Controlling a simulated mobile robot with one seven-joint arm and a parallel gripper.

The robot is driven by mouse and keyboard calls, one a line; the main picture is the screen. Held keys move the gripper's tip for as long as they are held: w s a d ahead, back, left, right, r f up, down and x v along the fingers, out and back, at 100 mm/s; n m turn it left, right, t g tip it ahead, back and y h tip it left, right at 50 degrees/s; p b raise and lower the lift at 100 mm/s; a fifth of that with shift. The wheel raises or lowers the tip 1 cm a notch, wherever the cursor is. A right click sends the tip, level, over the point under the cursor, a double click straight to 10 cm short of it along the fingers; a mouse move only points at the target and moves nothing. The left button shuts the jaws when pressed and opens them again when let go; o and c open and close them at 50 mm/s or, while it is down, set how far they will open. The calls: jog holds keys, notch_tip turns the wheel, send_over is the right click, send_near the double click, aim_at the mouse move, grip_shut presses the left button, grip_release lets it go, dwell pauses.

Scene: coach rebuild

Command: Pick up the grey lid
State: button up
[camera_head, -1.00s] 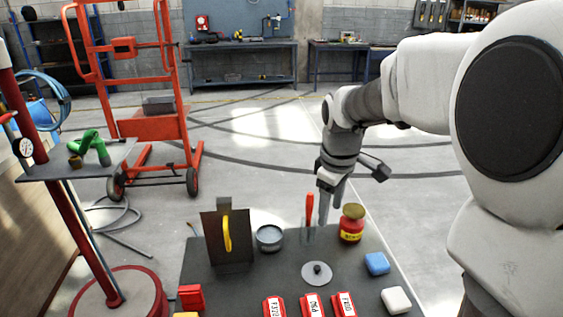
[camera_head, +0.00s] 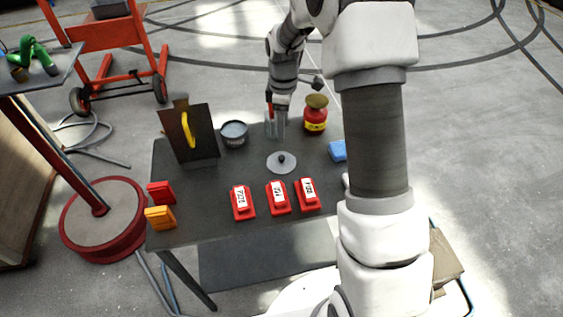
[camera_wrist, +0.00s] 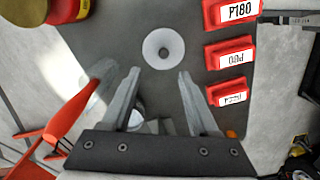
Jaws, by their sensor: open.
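The grey lid (camera_head: 281,163) is a flat round disc with a small dark knob, lying on the dark table (camera_head: 200,229). It also shows in the wrist view (camera_wrist: 164,48), above the gap between the fingertips. My gripper (camera_head: 277,124) is over the table behind the lid, pointing down, with nothing between its fingers. In the wrist view, my gripper (camera_wrist: 158,76) has its two fingers spread apart, and the lid is clear of them.
A red-handled scraper (camera_wrist: 68,122) is close beside my gripper. A red jar (camera_head: 315,117), an open tin (camera_head: 234,134) and an upright board with a yellow handle (camera_head: 190,133) surround it. Red labelled blocks (camera_head: 279,198) line the front; a blue block (camera_head: 337,151) is right.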

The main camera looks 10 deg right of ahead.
send_over(281, 157)
jog(key=f, duration=0.6)
jog(key=shift+w+d, duration=0.3)
jog(key=shift+d, duration=0.05)
jog(key=f, duration=0.5)
jog(key=shift+s+a, duration=0.25)
grip_shut()
